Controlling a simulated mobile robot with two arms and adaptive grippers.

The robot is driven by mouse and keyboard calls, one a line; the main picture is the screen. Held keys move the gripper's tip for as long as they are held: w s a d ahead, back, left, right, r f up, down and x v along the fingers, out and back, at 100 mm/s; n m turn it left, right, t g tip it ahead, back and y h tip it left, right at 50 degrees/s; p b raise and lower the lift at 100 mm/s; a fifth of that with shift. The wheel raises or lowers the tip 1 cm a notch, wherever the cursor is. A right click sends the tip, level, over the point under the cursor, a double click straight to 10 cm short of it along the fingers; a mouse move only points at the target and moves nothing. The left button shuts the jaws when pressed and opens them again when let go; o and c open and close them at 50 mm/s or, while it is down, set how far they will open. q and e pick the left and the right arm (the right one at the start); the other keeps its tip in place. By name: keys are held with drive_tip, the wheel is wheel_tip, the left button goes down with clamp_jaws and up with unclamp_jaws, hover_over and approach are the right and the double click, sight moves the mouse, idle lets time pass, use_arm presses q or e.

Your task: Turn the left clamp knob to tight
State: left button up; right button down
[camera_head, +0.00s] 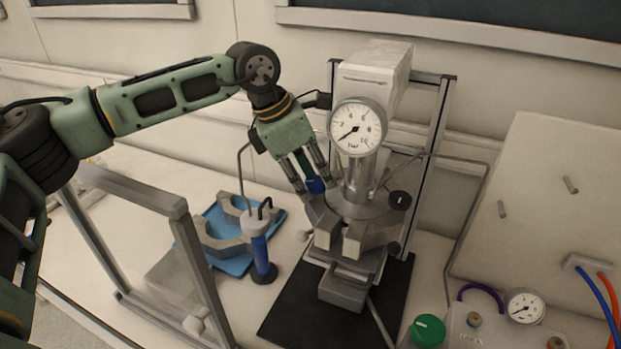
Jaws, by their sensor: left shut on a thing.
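The pressure reactor (361,207) stands upright in its frame, with a round dial gauge (357,128) on its front. Grey clamp halves (366,236) sit around its middle. My left gripper (314,188) reaches down at the left side of the clamp and is shut on the left clamp knob, which is mostly hidden by the fingers. A small blue part (315,186) shows between the fingertips; I cannot tell whether it belongs to the knob. A black knob (400,200) shows on the right side of the clamp. My right gripper is not in view.
A blue tray (237,264) with grey clamp-like pieces lies left of the reactor, beside a blue cylinder (261,254) on a stand. A metal frame (188,247) stands at front left. A green knob (428,330) and a second gauge (525,306) are at lower right.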

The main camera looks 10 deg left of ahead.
use_arm(q)
drive_tip(key=m, duration=0.2)
drive_tip(key=m+g, duration=0.1)
drive_tip(key=shift+w+d+m+h, duration=0.1)
drive_tip(key=shift+w+m+h, duration=0.1)
drive_tip(key=shift+m+h, duration=0.15)
drive_tip(key=shift+w+d+r+m+g+p, duration=0.1)
drive_tip(key=shift+m+g+p, duration=0.35)
drive_tip(key=shift+m, duration=0.7)
drive_tip(key=shift+w+m+g+p, duration=0.15)
drive_tip(key=shift+m+g, duration=0.4)
drive_tip(key=shift+m, duration=0.55)
drive_tip(key=o, duration=0.8)
drive_tip(key=shift+c, duration=0.2)
drive_tip(key=o, duration=0.3)
drive_tip(key=shift+d, duration=0.1)
